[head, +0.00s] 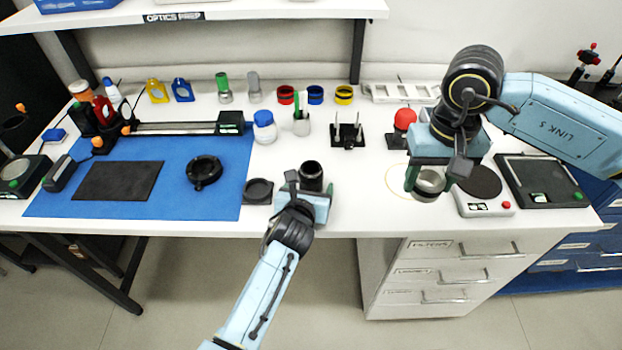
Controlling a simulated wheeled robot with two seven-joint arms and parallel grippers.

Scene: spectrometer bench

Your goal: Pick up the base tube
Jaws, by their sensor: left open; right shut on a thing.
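A short black tube (312,170) with an open top stands upright near the front edge of the white bench; it looks like the base tube. My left gripper (309,185) is open at the near side of this tube, with a fingertip to either side; I cannot tell whether they touch it. My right gripper (430,179) points down over the right part of the bench and is shut on a silvery grey ring-like part (431,185). The fingers hide the sides of this part.
A round black dish (258,190) lies just left of the tube. A black ring (205,171) lies on the blue mat (140,208). A scale (482,190) stands right of my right gripper, and a pronged black stand (347,134) behind the tube. White bench between the grippers is clear.

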